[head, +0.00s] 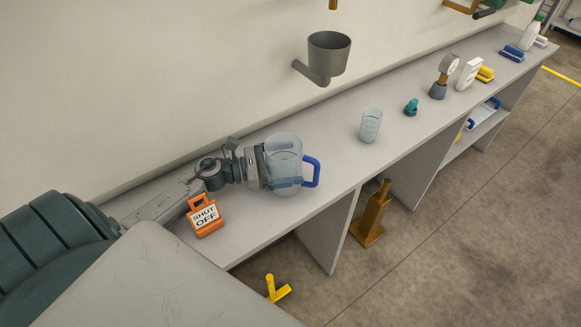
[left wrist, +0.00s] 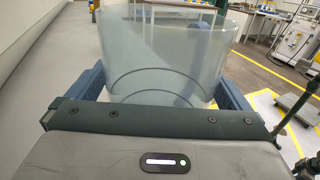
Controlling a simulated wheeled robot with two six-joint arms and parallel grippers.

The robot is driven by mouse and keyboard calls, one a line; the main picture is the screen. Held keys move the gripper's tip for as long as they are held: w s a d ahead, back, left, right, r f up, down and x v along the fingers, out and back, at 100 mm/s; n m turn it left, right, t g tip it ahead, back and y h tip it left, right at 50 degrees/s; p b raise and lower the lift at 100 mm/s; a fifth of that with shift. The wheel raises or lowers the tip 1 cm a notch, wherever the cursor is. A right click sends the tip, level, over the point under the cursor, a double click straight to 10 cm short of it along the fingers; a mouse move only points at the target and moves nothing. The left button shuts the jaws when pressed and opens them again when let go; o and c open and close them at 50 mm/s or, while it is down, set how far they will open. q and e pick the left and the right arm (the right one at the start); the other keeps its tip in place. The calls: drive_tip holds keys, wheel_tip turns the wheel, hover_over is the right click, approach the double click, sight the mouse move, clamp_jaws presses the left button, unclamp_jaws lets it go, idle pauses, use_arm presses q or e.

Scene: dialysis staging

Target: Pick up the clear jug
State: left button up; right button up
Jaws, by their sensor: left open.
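The clear jug (head: 284,147) stands upright on the long grey counter, its blue handle (head: 312,171) on the right side. My left gripper (head: 287,169) reaches in from the left at jug height, open, with its blue fingers on either side of the jug body. In the left wrist view the clear jug (left wrist: 165,45) fills the space between the fingers of the left gripper (left wrist: 160,88). Whether the fingers touch the jug cannot be told. My right gripper is out of view.
An orange "shut off" tag (head: 204,216) is on the counter near my left forearm. A grey cup holder (head: 328,54) projects from the wall above.

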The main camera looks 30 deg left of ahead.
use_arm(q)
drive_tip(key=c, duration=0.9)
drive_tip(key=shift+c, duration=0.3)
drive_tip(key=shift+r, duration=0.1)
